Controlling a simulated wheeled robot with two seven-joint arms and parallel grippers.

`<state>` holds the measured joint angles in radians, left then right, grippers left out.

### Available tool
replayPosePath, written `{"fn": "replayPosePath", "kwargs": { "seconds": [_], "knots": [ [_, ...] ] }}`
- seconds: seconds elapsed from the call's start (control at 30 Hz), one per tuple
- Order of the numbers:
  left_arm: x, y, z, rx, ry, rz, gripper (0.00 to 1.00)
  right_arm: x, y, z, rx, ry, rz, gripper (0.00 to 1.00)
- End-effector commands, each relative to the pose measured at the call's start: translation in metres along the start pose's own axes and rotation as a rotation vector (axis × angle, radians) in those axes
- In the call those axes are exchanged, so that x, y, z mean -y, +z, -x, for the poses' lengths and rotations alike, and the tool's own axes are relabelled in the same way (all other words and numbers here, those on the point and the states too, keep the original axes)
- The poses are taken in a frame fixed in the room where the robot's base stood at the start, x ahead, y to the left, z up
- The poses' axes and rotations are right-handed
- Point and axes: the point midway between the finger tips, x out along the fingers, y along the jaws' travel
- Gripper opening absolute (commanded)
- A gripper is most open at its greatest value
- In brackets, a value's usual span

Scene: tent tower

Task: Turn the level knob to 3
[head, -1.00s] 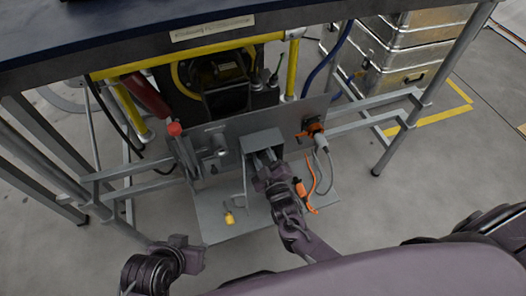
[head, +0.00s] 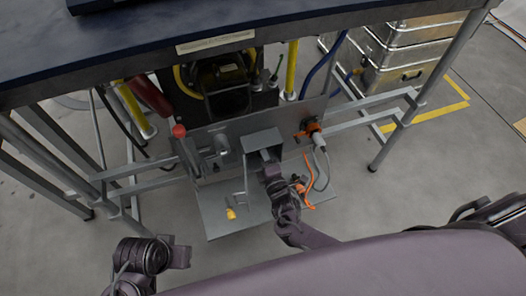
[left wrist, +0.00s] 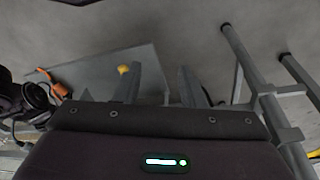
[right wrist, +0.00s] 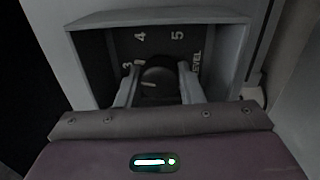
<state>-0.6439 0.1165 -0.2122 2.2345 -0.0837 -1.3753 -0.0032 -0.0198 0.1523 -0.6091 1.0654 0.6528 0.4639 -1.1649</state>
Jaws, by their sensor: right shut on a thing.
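The level knob (right wrist: 160,76) is a round black knob inside a grey hooded box (head: 262,141) on the panel. In the right wrist view, the numbers 3, 4 and 5 and the word LEVEL surround it. A short white mark on the knob's lower left lies on the side of the 3; I cannot tell its exact alignment. My right gripper (right wrist: 159,90) is shut on the knob, one finger on each side. In the head view, the hood and my right gripper (head: 267,163) hide the knob. My left gripper (left wrist: 158,84) is open and empty, away from the panel.
A red-tipped lever (head: 179,131) is on the panel's left, an orange connector (head: 310,128) on its right. A yellow padlock (head: 230,213) and an orange cable (head: 308,180) are on the lower plate. The dark tabletop (head: 120,55) overhangs the panel.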

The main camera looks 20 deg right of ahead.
Motion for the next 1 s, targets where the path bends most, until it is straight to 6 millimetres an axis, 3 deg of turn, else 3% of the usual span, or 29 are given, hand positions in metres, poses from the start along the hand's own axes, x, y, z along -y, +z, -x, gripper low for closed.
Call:
{"fn": "replayPosePath", "kwargs": {
  "seconds": [0.4,0.97,1.0],
  "knots": [
    [0.0058,0.0071,0.0057,0.052,-0.010,0.017,0.36,-0.0001,0.0001,-0.0001,-0.005,-0.001,0.193,0.11],
    [0.0096,0.0037,0.0064,0.051,-0.016,0.021,0.36,0.0004,0.0000,0.0001,-0.005,-0.002,0.219,0.11],
    [0.0095,0.0038,0.0064,0.051,-0.016,0.021,0.36,0.0005,0.0000,0.0001,-0.005,-0.002,0.218,0.38]
  ]
}}
